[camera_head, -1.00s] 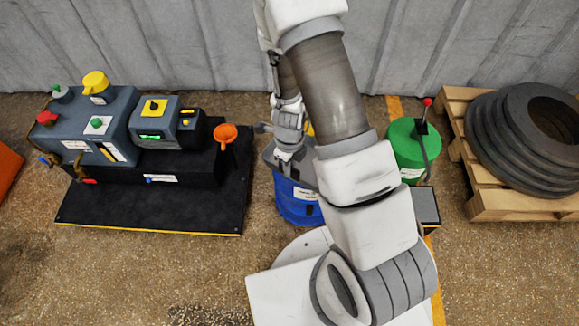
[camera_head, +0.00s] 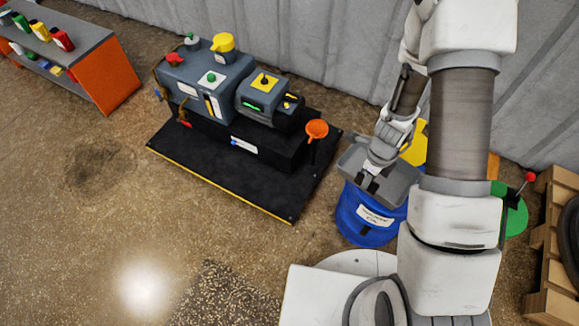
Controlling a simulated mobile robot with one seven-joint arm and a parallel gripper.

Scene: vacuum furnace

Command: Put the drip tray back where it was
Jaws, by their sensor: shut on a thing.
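The grey drip tray (camera_head: 351,160) is in my gripper (camera_head: 369,182), which is shut on it. The tray is shallow and roughly level, and it shows over the top of a blue drum (camera_head: 352,222) with a white label. I cannot tell whether the tray touches the drum. The fingertips are small and partly merge with the tray in this view. My arm hides the area to the right of the tray.
A shelf (camera_head: 100,65) with bottles is far left. A green drum (camera_head: 516,217) and a pallet (camera_head: 552,245) are right. Floor in front of the mat is clear.

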